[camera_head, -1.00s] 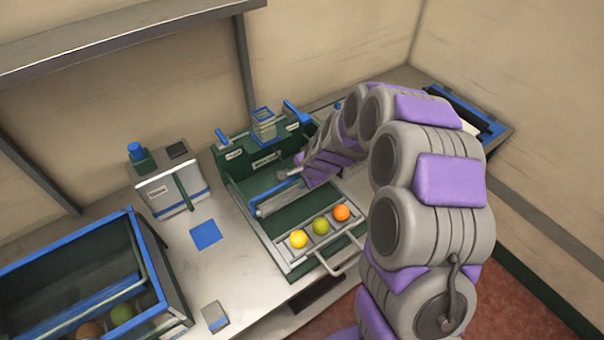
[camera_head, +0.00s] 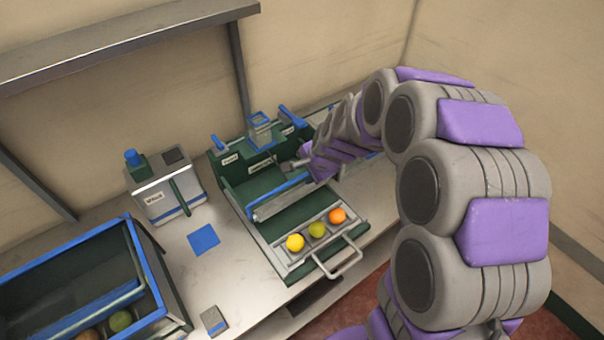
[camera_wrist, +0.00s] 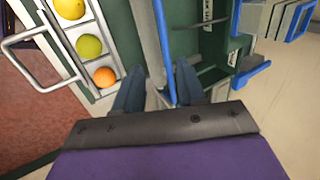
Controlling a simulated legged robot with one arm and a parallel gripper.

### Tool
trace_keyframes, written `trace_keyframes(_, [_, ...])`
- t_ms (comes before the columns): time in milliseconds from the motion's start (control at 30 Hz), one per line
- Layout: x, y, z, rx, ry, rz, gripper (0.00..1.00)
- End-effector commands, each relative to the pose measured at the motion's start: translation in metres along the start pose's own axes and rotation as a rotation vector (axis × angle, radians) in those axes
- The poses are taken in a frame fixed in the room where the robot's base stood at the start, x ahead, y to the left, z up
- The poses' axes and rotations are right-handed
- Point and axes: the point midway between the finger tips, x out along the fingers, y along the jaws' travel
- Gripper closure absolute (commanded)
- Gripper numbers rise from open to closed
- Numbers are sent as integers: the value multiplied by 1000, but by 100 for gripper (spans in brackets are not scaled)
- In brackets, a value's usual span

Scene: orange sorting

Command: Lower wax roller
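The wax roller is a grey cylinder (camera_head: 279,203) with a blue bar along it, lying across the green machine (camera_head: 232,175) behind the fruit tray. It also shows in the wrist view (camera_wrist: 146,40), with its blue bar (camera_wrist: 163,38) pointing down between my fingertips. My gripper (camera_wrist: 160,88) has its two fingers apart, one on either side of the bar's near end. I cannot tell whether either finger touches it. In the head view my gripper (camera_head: 292,164) is small at the machine's right side, partly hidden by my arm.
A front tray with a wire handle (camera_head: 345,262) holds a yellow (camera_head: 295,242), a green (camera_head: 316,229) and an orange fruit (camera_head: 337,215). A blue-rimmed bin (camera_head: 152,262) stands left. A grey-white box (camera_head: 165,197) and blue square (camera_head: 203,239) are on the counter.

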Motion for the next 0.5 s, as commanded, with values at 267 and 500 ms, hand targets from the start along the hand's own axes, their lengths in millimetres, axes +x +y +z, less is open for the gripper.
trace_keyframes(267, [-51,0,0,-2,2,0,60])
trace_keyframes(500, [-70,0,0,-1,1,1,60])
